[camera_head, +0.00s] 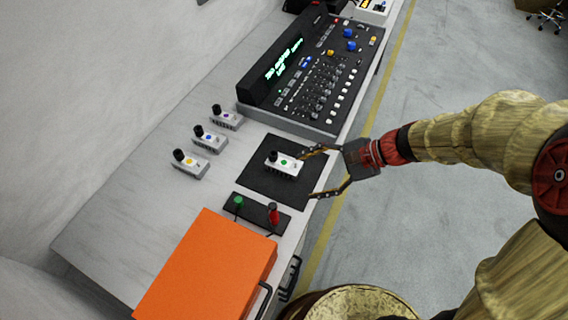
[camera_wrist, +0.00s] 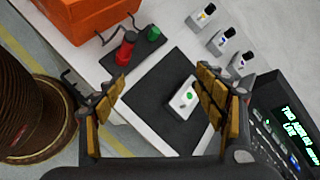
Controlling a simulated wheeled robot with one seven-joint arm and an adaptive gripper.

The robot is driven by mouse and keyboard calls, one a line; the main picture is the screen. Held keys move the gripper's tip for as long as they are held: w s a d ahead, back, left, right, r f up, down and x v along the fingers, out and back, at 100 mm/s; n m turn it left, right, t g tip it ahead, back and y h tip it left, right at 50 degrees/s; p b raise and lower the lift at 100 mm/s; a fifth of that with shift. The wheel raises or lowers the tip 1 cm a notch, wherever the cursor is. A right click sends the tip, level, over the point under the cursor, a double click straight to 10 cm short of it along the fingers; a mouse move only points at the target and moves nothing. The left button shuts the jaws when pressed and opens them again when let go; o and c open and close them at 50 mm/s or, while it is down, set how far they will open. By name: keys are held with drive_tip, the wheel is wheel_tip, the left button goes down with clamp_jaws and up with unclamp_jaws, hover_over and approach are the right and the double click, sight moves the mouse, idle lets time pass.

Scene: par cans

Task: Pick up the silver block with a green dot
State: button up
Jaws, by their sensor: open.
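The silver block with a green dot (camera_head: 284,164) stands on a dark mat (camera_head: 258,187) on the white table, with a black knob at its left end. In the wrist view the green-dot block (camera_wrist: 183,100) lies between my open fingers, nearer the right one, whose pads come close to it. I cannot tell whether they touch. My gripper (camera_head: 316,173) is open and empty at the mat's right side, its fingers spread wide around the block's end. In the wrist view my gripper (camera_wrist: 160,92) shows gold pads on both fingers.
Three similar silver blocks stand to the left, with a yellow dot (camera_head: 190,163), a blue dot (camera_head: 210,139) and a purple dot (camera_head: 226,118). A mixing console (camera_head: 315,75) stands behind. A small black plate (camera_head: 256,213) with green and red parts and an orange case (camera_head: 205,270) are in front.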

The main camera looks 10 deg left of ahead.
drive_tip(key=w+a+f+m+y, duration=0.2)
drive_tip(key=w+f+m, duration=0.2)
drive_tip(key=m+t+y, duration=0.1)
drive_tip(key=m+t, duration=0.3)
drive_tip(key=m, duration=0.2)
approach(294, 164)
drive_tip(key=a, duration=0.2)
drive_tip(key=w+a, duration=0.1)
drive_tip(key=a, duration=0.1)
drive_tip(key=shift+f+p, duration=0.1)
drive_tip(key=shift+p, duration=0.25)
drive_tip(key=shift+w+a+f+m, duration=0.15)
drive_tip(key=shift+f+m, duration=0.15)
drive_tip(key=b+x, duration=0.1)
drive_tip(key=x, duration=0.1)
drive_tip(key=shift+a+f, duration=0.15)
drive_tip(key=shift+a, duration=0.05)
drive_tip(key=x, duration=0.1)
drive_tip(key=b+x, duration=0.1)
drive_tip(key=x, duration=0.1)
drive_tip(key=b+x, duration=0.1)
drive_tip(key=shift+a+f, duration=0.2)
drive_tip(key=shift+a, duration=0.35)
drive_tip(key=shift+c, duration=0.6)
drive_tip(key=c, duration=1.7)
